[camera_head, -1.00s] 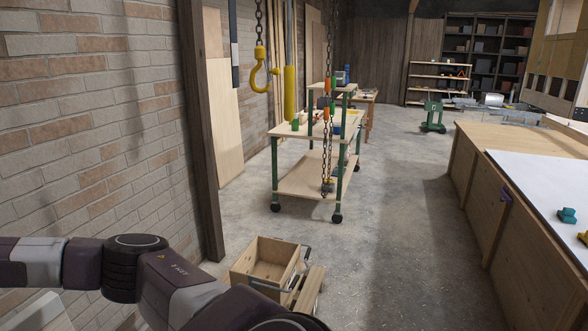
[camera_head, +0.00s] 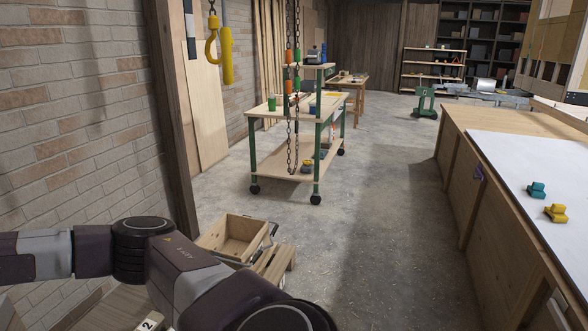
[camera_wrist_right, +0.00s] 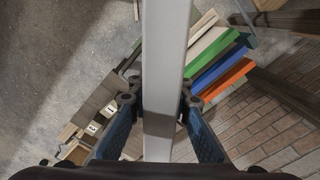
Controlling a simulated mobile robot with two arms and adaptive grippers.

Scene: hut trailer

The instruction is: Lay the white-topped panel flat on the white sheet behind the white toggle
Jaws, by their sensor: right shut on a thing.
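In the right wrist view my right gripper (camera_wrist_right: 160,105) is shut on a long pale grey-white panel (camera_wrist_right: 165,45), seen as a narrow strip running up and down the picture. I take it for the white-topped panel; its full face does not show. In the head view the white sheet (camera_head: 510,180) lies on the wooden bench at the right. A teal toggle (camera_head: 537,190) and a yellow toggle (camera_head: 556,213) stand on it. I see no white toggle. My left arm crosses the lower left of the head view, with its gripper out of view.
Green, blue and orange-edged panels (camera_wrist_right: 222,62) stand beside the held panel in the wrist view. A wheeled cart (camera_head: 290,116) and hanging hook (camera_head: 212,42) stand further back. Floor between crate and bench (camera_head: 455,195) is clear.

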